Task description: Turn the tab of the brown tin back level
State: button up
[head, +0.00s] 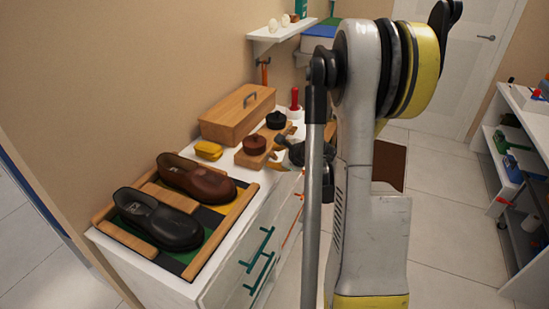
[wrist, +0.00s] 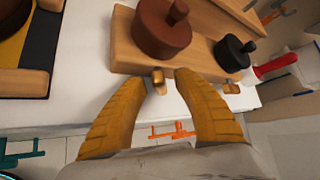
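The brown tin (wrist: 160,32), round with a knob on its lid, stands on a wooden block (wrist: 125,55); it also shows in the head view (head: 255,144). A small brass-coloured tab (wrist: 158,80) sits at the block's front edge below the brown tin. It looks upright in the wrist view, unlike the flatter tab (wrist: 231,88) by the black tin. My gripper (wrist: 155,86) is open, its two yellow fingers on either side of the brown tin's tab with gaps visible. In the head view my arm partly hides the gripper.
The black tin (wrist: 232,52) stands on the same block, to the right. Shoes in a tray (head: 180,205), a yellow item (head: 208,150) and a wooden box (head: 238,113) share the white top.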

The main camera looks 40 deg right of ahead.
grip_shut()
jog(key=shift+f, duration=0.1)
jog(key=shift+a+f+t+b, duration=0.1)
jog(key=shift+f+t+b, duration=0.15)
jog(key=shift+b, duration=0.45)
jog(key=shift+n+t+h+b, duration=0.25)
jog(key=shift+n+h+b, duration=0.25)
jog(key=shift+h+b, duration=0.1)
jog(key=shift+r+n+t+h, duration=0.25)
jog(key=shift+n+t+h, duration=0.35)
jog(key=shift+h, duration=0.2)
